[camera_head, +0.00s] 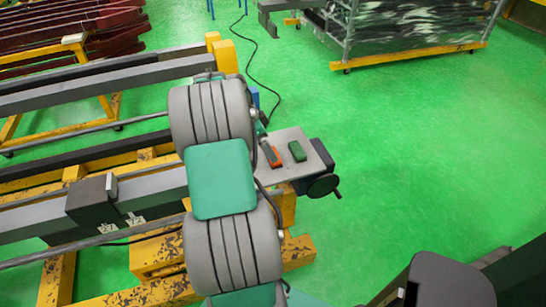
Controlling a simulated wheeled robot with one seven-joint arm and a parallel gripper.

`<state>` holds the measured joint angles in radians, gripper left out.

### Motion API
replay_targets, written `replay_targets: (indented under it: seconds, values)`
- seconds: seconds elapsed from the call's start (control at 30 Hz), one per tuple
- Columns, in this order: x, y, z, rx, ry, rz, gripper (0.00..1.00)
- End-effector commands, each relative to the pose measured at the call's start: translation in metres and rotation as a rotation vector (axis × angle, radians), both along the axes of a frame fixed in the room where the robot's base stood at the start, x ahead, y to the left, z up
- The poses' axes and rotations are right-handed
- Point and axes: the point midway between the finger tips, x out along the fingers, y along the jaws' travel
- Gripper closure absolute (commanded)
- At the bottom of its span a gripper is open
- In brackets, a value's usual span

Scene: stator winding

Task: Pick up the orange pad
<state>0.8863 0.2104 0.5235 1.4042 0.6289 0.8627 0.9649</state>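The orange pad (274,157) lies on a small grey metal plate (287,179) right of my arm. Its orange side shows, and a dark narrow part meets its upper left end. My large grey and green arm crosses the middle of the view and hides the plate's left part. What looks like part of my gripper (264,138) shows at the arm's right edge, close to the pad's upper end. The fingers are mostly hidden, and I cannot tell whether they touch the pad.
A green block (297,151) lies just right of the orange pad. A dark handwheel (323,186) sticks out at the plate's right end. Long grey rails on a yellow frame (290,252) run left. A wheeled rack (405,58) stands at the back. Green floor is clear on the right.

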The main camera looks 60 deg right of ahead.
Motion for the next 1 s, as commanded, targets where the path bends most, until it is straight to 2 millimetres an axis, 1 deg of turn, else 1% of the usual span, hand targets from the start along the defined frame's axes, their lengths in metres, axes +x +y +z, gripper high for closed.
replay_targets:
  seconds: [0.13, 0.3, 0.4, 0.57, 1.0]
  values:
    - [-0.006, -0.005, -0.018, 0.004, 0.002, 0.003, 0.00]
    - [-0.012, -0.013, -0.045, 0.003, 0.000, 0.005, 0.00]
    - [-0.013, -0.015, -0.051, 0.002, -0.002, 0.004, 0.00]
    - [-0.012, -0.015, -0.052, 0.002, -0.003, 0.006, 0.00]
    - [-0.012, -0.015, -0.051, 0.002, -0.002, 0.007, 0.36]
